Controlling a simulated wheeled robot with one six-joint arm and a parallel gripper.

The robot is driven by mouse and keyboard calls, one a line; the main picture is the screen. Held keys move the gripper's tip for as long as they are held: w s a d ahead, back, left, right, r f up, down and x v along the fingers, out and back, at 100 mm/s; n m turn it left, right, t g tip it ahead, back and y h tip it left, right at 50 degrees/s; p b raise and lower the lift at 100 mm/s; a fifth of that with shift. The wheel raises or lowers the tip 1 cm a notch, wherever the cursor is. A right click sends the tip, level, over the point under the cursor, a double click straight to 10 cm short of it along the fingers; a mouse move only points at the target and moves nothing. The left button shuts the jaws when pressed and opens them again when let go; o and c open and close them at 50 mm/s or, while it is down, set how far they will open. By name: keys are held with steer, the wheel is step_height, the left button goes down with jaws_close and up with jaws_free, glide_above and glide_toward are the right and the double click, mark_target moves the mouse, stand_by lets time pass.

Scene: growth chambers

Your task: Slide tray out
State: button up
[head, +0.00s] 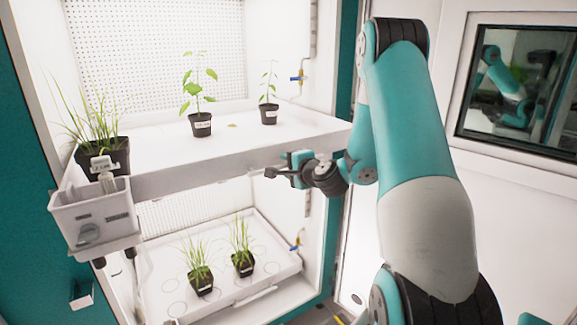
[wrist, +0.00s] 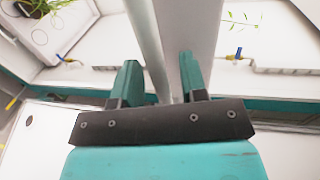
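The upper white tray (head: 235,168) sits on the upper shelf of the growth chamber, carrying potted plants. My gripper (head: 272,172) is at its front face, right of the middle. In the wrist view a pale bar (wrist: 150,40), seemingly the tray's handle, runs between the fingers of my gripper (wrist: 160,82). Beside it is a broad pale face, likely the tray front (wrist: 190,30). The fingers stand apart with a gap showing, so the gripper looks open around the bar. The lower tray (head: 170,300) with two grassy pots sits below.
A grass pot (head: 103,158), a leafy seedling (head: 200,124) and a smaller seedling (head: 268,115) stand on the upper tray. A white bin (head: 92,215) hangs at the tray's front left corner. The teal chamber frame (head: 345,70) is close to my arm on the right.

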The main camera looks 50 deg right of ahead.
steer(key=shift+a, duration=0.1)
steer(key=b+v, duration=1.6)
steer(key=v, duration=0.1)
steer(key=shift+s+b, duration=0.2)
steer(key=shift+b, duration=0.1)
steer(key=shift+r, duration=0.1)
